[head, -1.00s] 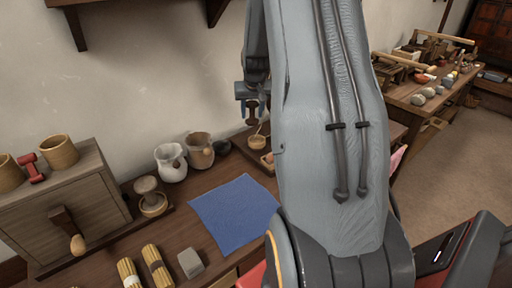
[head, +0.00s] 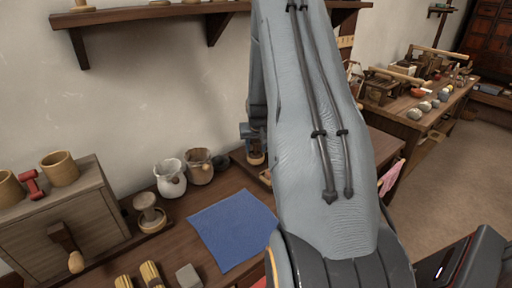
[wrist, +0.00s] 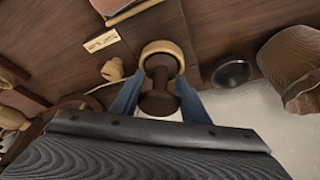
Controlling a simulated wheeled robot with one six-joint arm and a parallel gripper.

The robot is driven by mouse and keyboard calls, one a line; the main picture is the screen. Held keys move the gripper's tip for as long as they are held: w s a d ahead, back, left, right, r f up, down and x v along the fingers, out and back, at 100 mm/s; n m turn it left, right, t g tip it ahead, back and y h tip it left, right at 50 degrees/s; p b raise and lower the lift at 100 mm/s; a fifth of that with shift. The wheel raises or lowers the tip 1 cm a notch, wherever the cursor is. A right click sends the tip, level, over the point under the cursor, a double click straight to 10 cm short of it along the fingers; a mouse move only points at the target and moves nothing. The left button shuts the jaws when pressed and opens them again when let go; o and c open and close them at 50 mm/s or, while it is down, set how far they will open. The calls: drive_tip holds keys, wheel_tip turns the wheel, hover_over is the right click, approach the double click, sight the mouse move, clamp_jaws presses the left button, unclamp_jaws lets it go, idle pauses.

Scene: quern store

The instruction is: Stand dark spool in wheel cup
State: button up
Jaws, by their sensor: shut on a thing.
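My gripper (wrist: 158,98) is shut on the dark spool (wrist: 160,102), which is brown with wide ends and a narrower waist. It looks roughly upright between the blue fingers. In the head view my gripper (head: 254,136) and the dark spool (head: 255,147) show just left of my arm. The wheel cup (wrist: 164,46), a pale wooden ring, surrounds the spool's far end in the wrist view. In the head view the cup (head: 257,160) is right under the spool. I cannot tell whether the spool's base rests on the cup's floor.
A small dark bowl (wrist: 232,73) and a brown jug (wrist: 294,65) stand close beside the cup. A pale jug (head: 170,178), a blue cloth (head: 233,226) and another spool (head: 149,211) are further left. A wall shelf (head: 160,14) is above.

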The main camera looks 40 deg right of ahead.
drive_tip(key=shift+f, duration=0.4)
drive_tip(key=shift+s+a+f, duration=0.1)
drive_tip(key=shift+s+f, duration=0.05)
drive_tip(key=shift+f, duration=0.05)
